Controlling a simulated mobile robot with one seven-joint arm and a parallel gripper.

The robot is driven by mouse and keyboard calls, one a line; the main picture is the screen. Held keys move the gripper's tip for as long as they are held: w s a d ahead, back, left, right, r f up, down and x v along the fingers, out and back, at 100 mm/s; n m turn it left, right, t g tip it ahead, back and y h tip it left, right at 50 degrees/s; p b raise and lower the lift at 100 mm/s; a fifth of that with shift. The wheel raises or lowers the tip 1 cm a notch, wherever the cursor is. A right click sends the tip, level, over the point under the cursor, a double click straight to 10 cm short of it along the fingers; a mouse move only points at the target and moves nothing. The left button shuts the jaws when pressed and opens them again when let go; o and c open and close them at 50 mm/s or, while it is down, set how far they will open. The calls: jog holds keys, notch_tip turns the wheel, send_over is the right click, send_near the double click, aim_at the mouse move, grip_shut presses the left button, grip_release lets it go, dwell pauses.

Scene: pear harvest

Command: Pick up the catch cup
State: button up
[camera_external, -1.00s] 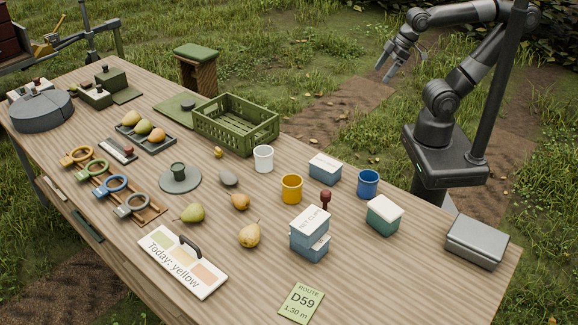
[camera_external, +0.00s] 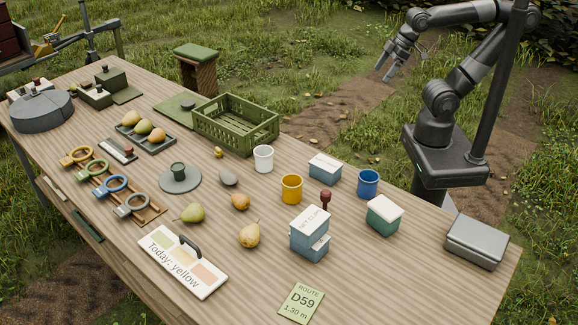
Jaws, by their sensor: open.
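Three open cups stand upright on the wooden table: a white cup (camera_external: 263,159), a yellow cup (camera_external: 291,189) and a blue cup (camera_external: 368,184). A small dark green cup (camera_external: 178,170) stands on a round grey disc (camera_external: 181,184). None carries a readable label, so I cannot tell which is the catch cup. A board (camera_external: 182,262) with a dark handle reads "Today: yellow". My gripper (camera_external: 383,74) is open and empty, raised beyond the table's far edge, well apart from all the cups.
A green crate (camera_external: 236,126) stands behind the white cup. Lidded boxes (camera_external: 309,238), (camera_external: 384,214) and (camera_external: 325,167), and a red-topped stamp (camera_external: 325,200), crowd the yellow and blue cups. Loose pears (camera_external: 250,235) lie nearer the front. A grey case (camera_external: 476,242) sits at the right end.

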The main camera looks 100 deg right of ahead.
jog(key=shift+o, duration=0.2)
jog(key=shift+f, duration=0.1)
jog(key=n+t+h, duration=0.6)
jog(key=n+t, duration=0.2)
jog(key=n, duration=2.3)
send_near(371, 177)
notch_tip(371, 177, up, 4)
jog(key=a, duration=0.3)
jog(key=shift+n, duration=0.3)
jog(key=shift+f+x, duration=0.2)
jog(key=shift+x, duration=1.7)
jog(key=shift+f+x, duration=0.25)
jog(key=shift+x, duration=1.65)
jog(key=shift+f+x, duration=0.2)
jog(key=shift+x, duration=1.65)
jog(key=shift+s+a, duration=0.1)
jog(key=shift+a, duration=0.05)
jog(key=shift+c, duration=0.2)
